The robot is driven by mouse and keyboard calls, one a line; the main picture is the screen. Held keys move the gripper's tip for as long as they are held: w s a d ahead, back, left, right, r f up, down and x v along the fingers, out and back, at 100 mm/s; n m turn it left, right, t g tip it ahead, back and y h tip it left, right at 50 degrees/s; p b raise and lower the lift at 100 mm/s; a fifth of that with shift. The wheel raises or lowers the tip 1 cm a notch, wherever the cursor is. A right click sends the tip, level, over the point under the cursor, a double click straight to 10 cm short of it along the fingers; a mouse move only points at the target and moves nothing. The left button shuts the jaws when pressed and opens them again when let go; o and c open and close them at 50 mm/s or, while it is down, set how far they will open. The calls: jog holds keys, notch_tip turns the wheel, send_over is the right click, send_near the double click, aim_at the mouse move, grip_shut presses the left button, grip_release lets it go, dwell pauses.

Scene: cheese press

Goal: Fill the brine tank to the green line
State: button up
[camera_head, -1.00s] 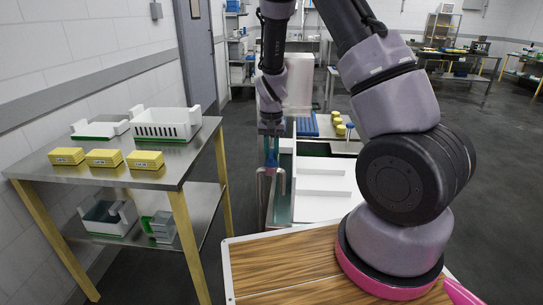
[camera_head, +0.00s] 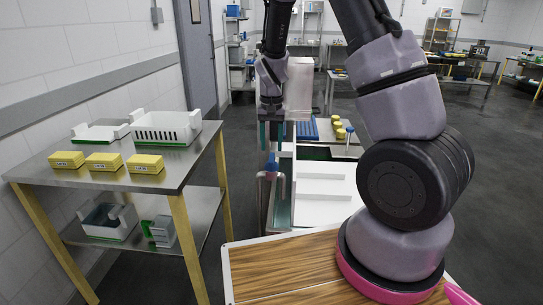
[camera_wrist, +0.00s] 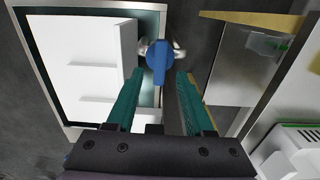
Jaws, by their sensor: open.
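The brine tank (camera_head: 268,214) is a steel-rimmed tub with white blocks or panels inside and a narrow teal strip along its left side. It also shows in the wrist view (camera_wrist: 39,84). A metal tap with a blue handle (camera_head: 271,164) stands at its edge. In the wrist view the blue handle (camera_wrist: 159,62) is just beyond my fingertips, roughly between their lines. My gripper (camera_head: 272,146) is open, with teal fingers pointing down above the tap. It holds nothing. I cannot make out a green line or flowing water.
A steel table (camera_head: 117,181) at the left holds yellow blocks (camera_head: 104,162) and white trays (camera_head: 165,127), with more containers on its lower shelf. A wooden board (camera_head: 290,262) lies in front. Behind the tank are a blue rack and yellow pieces (camera_head: 340,131).

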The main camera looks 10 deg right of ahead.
jog(key=shift+r, duration=2.35)
notch_tip(320, 180, up, 17)
jog(key=t+y, duration=0.2)
jog(key=t, duration=0.1)
send_over(272, 157)
jog(key=s+d, duration=0.4)
jog(key=s, duration=0.5)
jog(key=s+d+r+t, duration=0.1)
jog(key=s+r+t, duration=0.1)
jog(key=s+r, duration=0.2)
jog(key=s+d+r+t, duration=0.1)
jog(key=s+r, duration=0.3)
jog(key=s, duration=0.5)
jog(key=shift+r+t, duration=0.3)
jog(key=shift+t, duration=0.3)
